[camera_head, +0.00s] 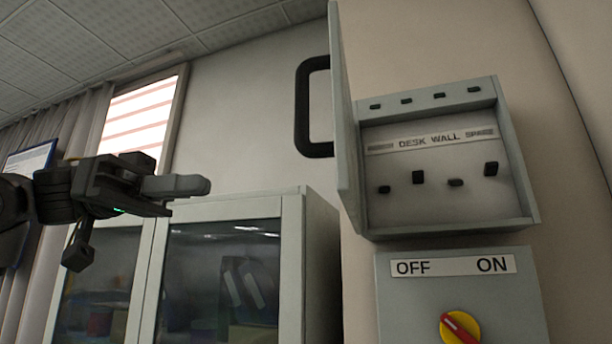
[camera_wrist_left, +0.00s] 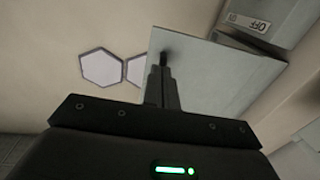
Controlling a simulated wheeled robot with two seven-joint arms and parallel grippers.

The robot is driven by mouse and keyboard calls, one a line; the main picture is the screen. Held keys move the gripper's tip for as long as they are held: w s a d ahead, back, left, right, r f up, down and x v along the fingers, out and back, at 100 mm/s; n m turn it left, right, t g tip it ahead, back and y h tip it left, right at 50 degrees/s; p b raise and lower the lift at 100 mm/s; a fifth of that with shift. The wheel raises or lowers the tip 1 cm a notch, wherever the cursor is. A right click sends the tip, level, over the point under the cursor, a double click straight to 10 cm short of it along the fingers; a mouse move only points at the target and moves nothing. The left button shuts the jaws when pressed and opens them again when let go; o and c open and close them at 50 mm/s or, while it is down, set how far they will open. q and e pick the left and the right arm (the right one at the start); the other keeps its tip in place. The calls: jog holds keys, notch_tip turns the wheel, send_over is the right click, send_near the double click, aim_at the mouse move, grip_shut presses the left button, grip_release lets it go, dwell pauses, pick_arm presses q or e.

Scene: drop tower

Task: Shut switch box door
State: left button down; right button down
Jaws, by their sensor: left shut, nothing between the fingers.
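The switch box (camera_head: 518,200) is on the wall at the right of the head view. Its grey door (camera_head: 346,130) stands open, swung out from the box's left side and seen nearly edge-on. A black handle (camera_head: 303,105) is on the door's left-facing side. The door's flat face also shows in the left wrist view (camera_wrist_left: 225,75). My left gripper (camera_head: 205,185) is shut and empty, left of the door and lower than the handle, with a clear gap. Its fingers show in the wrist view (camera_wrist_left: 162,88) in front of the door. A dark piece beyond their tips may be the handle.
Below the switch box is a grey box with an OFF/ON label (camera_head: 453,266) and a red and yellow knob (camera_head: 460,327). A glass-fronted cabinet (camera_head: 292,262) stands below and behind the door. The space between gripper and door looks free.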

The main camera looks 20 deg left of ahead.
pick_arm(q)
jog(key=p, duration=0.5)
send_near(332, 143)
jog(key=d+f, duration=0.4)
jog(key=d, duration=0.3)
jog(key=shift+d+r, duration=0.1)
jog(key=shift+d, duration=0.1)
jog(key=shift+d, duration=0.1)
